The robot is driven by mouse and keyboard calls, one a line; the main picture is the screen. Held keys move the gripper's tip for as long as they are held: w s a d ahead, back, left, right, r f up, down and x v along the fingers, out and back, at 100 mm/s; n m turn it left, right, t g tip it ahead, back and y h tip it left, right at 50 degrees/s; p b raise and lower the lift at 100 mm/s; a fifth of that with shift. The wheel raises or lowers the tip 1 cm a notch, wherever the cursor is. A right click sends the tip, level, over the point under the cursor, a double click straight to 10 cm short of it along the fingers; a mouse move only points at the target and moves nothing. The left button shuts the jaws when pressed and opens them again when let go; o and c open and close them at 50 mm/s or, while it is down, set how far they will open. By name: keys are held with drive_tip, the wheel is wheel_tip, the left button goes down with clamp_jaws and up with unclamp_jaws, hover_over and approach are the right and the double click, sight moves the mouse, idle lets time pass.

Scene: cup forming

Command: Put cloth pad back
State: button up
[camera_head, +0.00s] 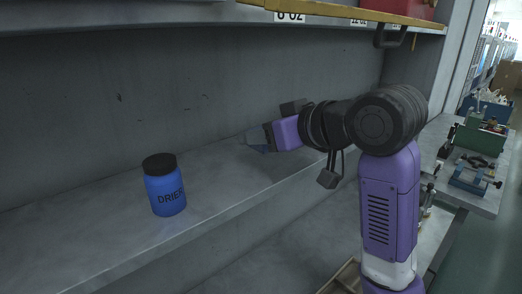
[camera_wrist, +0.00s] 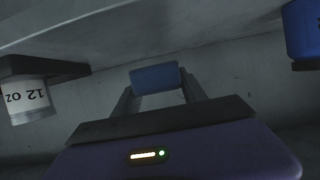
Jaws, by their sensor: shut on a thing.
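My gripper (camera_wrist: 155,88) is shut on a blue cloth pad (camera_wrist: 154,77), which sits between the two fingertips in the wrist view. In the head view my gripper (camera_head: 254,138) is low over the grey shelf (camera_head: 100,225), near the back wall and right of the blue jar. Only a small dark-blue bit of the pad (camera_head: 263,149) shows there, under the fingers. Whether the pad touches the shelf is hard to tell.
A blue jar (camera_head: 167,195) with a black lid, marked DRIER, stands on the shelf to the left. A jar labelled 12 oz (camera_wrist: 30,100) shows in the wrist view. An upper ledge (camera_head: 340,12) with a yellow edge hangs above. The shelf between jar and gripper is clear.

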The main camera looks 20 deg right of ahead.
sight(262, 164)
drive_tip(key=shift+f, duration=2)
drive_tip(key=o, duration=1.3)
drive_tip(key=shift+f, duration=0.15)
drive_tip(key=shift+s+r, duration=0.1)
drive_tip(key=shift+r, duration=0.1)
drive_tip(key=v, duration=1.2)
drive_tip(key=shift+b, duration=0.4)
